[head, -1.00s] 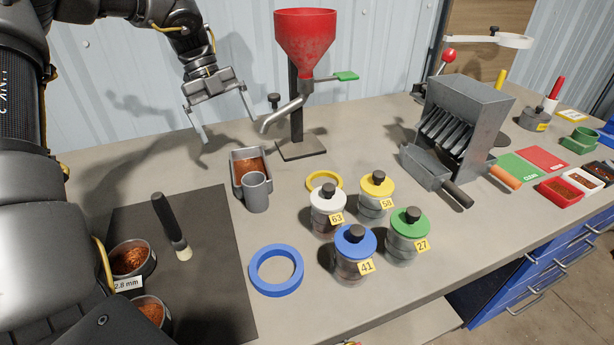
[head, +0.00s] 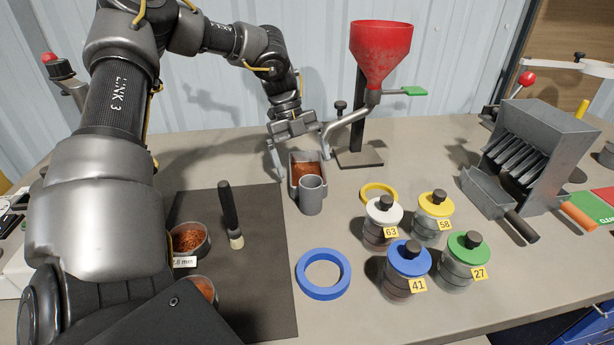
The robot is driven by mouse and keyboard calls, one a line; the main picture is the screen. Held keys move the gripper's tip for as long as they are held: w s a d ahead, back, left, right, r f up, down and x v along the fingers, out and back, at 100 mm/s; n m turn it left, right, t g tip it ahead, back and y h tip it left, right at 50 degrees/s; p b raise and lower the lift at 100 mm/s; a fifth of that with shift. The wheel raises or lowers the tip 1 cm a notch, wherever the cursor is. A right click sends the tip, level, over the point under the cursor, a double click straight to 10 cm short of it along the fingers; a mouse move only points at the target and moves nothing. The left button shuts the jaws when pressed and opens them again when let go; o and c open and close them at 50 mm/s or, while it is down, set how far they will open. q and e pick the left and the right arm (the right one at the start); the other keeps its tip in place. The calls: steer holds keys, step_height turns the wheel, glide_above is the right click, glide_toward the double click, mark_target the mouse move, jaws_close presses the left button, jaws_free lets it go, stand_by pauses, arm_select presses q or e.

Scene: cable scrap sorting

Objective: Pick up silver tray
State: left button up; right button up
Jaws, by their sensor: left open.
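The silver tray (head: 293,181) is a small grey metal tray holding reddish-brown copper granules. It stands on the bench below the spout of the red funnel (head: 382,54). A grey cup (head: 312,197) stands at its near end and hides part of it. My left gripper (head: 301,163) is open at the tray's far end, pointing down. One finger shows just left of the tray; the other is near the right side, partly lost against the spout. I cannot tell whether the fingers touch the tray. My right gripper is not in view.
A blue ring (head: 323,274), a yellow ring (head: 378,192) and several lidded jars (head: 406,270) stand to the right. A brush (head: 230,215) and bowls (head: 190,240) lie on or by the dark mat (head: 262,262). A grey slotted box (head: 540,150) stands far right.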

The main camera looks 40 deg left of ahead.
arm_select(q)
steer(key=shift+x, duration=0.95)
steer(key=c, duration=1.1)
steer(key=shift+o, duration=0.2)
